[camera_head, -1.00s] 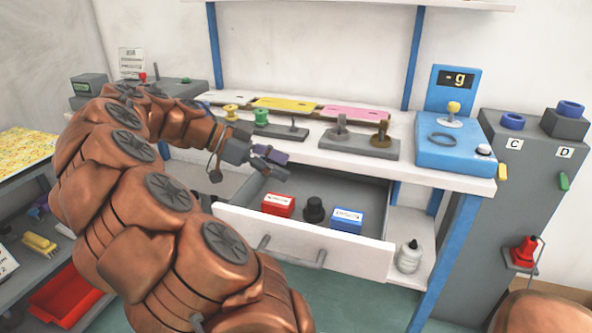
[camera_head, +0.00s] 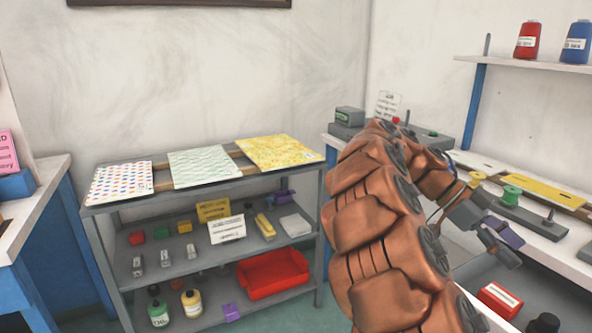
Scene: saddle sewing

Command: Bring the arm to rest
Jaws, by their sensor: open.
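My copper-coloured arm (camera_head: 375,215) rises from the bottom of the head view and bends over to the right. My gripper (camera_head: 508,246) is at its end, open, with dark and purplish fingers. It hangs in front of the white workbench (camera_head: 462,236), above the open drawer. I see nothing between its fingers.
A red box (camera_head: 499,300) and a dark object (camera_head: 543,323) lie in the drawer below the gripper. A grey shelf (camera_head: 150,206) with patterned sheets and a red tray (camera_head: 272,274) stands left of my arm.

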